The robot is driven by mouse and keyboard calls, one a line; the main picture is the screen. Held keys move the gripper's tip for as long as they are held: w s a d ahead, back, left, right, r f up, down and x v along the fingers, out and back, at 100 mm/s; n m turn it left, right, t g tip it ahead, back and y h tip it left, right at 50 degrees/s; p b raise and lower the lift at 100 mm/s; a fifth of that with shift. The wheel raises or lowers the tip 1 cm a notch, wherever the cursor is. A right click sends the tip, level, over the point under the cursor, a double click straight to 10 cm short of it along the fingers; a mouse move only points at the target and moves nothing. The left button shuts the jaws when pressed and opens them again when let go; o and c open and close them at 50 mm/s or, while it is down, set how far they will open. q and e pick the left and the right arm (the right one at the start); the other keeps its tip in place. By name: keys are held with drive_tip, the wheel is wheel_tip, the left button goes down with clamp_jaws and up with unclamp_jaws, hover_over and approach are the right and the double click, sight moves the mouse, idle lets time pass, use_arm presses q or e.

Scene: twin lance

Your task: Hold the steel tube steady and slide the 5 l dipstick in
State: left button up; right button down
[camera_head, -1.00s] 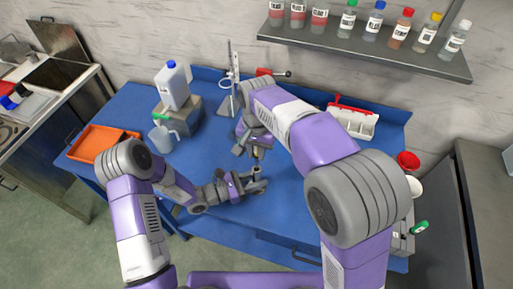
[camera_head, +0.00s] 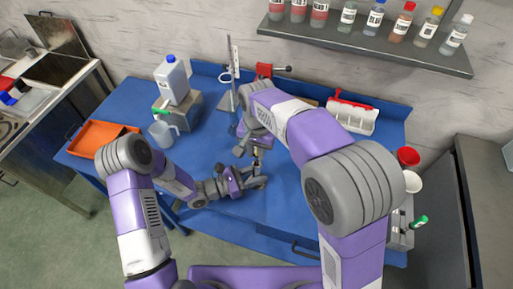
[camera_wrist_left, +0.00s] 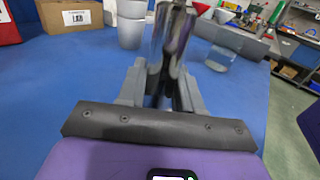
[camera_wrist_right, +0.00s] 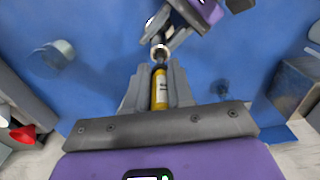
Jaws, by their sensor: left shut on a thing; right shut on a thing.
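My left gripper (camera_head: 254,182) is low over the blue bench, shut on the steel tube. The shiny tube (camera_wrist_left: 170,45) stands roughly upright between its fingers in the left wrist view. My right gripper (camera_head: 254,150) is just above it, shut on a dipstick. The dipstick's yellow labelled part (camera_wrist_right: 160,90) shows between the right fingers; its print is too small to read. Beyond it, the tube's pale round mouth (camera_wrist_right: 160,52) lines up with the dipstick's dark lower part. I cannot tell whether the tip is inside the tube.
A bottle shelf (camera_head: 360,42) hangs behind.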

drive_tip(key=shift+f, duration=2.3)
drive_tip(key=c, duration=0.9)
unclamp_jaws()
wheel_tip(320, 180, up, 12)
drive_tip(key=shift+r, duration=0.1)
use_arm(q)
drive_tip(key=o, duration=1.2)
